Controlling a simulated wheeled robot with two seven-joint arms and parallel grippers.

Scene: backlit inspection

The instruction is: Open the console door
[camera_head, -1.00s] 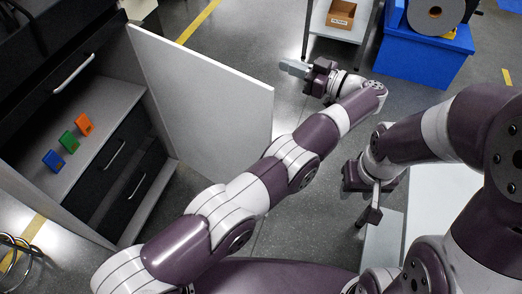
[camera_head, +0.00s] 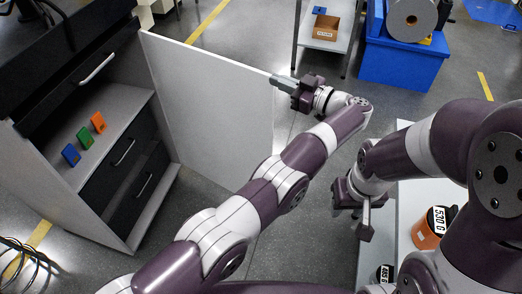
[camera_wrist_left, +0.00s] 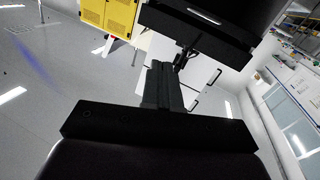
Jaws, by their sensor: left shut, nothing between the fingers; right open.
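The white console door (camera_head: 212,100) stands swung wide open from the dark console (camera_head: 60,110) at the left of the head view. The open compartment shows behind it. My left gripper (camera_head: 279,83) is shut and empty at the door's upper free edge; I cannot tell whether it touches. In the left wrist view the shut fingers (camera_wrist_left: 160,85) point toward the console. My right gripper (camera_head: 364,218) hangs open and empty at the right of the head view, away from the door.
Blue (camera_head: 71,154), green (camera_head: 85,138) and orange (camera_head: 98,122) pieces stand on the console shelf above dark drawers (camera_head: 125,152). A blue bin (camera_head: 405,66) and a shelf with a cardboard box (camera_head: 326,28) stand at the back. An orange weight (camera_head: 428,236) sits at the right.

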